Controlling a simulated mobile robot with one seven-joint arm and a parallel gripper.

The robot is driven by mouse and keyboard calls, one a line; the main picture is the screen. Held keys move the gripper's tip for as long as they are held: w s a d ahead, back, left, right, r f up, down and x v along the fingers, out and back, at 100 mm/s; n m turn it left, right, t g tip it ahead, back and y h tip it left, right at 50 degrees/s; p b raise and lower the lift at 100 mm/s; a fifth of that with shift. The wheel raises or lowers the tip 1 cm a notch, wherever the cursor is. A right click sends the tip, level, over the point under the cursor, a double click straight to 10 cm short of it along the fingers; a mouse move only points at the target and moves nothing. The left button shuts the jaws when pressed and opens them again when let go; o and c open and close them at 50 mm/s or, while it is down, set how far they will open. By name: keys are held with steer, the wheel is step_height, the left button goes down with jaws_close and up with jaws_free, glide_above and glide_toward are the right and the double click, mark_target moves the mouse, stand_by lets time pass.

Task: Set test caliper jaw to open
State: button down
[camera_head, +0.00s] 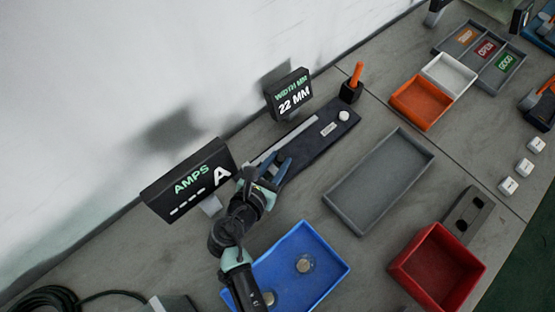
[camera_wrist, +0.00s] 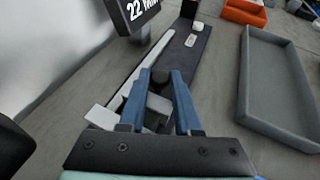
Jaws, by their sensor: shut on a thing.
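The test caliper (camera_head: 305,148) is a long dark base with a pale rail along it, a small label and a white round button (camera_head: 344,115) near its far end. Its display (camera_head: 290,96) reads "WIDTH MM 22 MM". In the wrist view the caliper base (camera_wrist: 187,58) runs away from me. My gripper (camera_head: 281,166) is over the near end of the caliper. Its blue fingers (camera_wrist: 161,77) are closed on a dark rounded knob, apparently on the sliding jaw. Grey jaw blocks (camera_wrist: 112,112) show beside and between the fingers. My arm hides the near end in the head view.
An "AMPS" display (camera_head: 190,180) stands left of my gripper. A blue tray (camera_head: 335,262) with round metal parts, a grey tray (camera_head: 380,180) and a red bin (camera_head: 437,268) lie nearby. An orange-handled tool (camera_head: 356,73) stands in a holder beyond the caliper.

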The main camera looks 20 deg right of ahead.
stand_by(0.4)
steer(key=d, duration=0.2)
steer(key=w+d+p, duration=0.1)
steer(key=d, duration=0.1)
steer(key=w+d, duration=0.1)
steer(key=d, duration=0.1)
steer(key=shift+r+p, duration=0.1)
steer(key=shift+p, duration=0.25)
steer(key=c, duration=0.6)
jaws_free()
steer(key=shift+w, duration=0.1)
steer(key=v, duration=1.3)
steer(key=shift+a+p, duration=0.1)
steer(key=shift+p, duration=0.3)
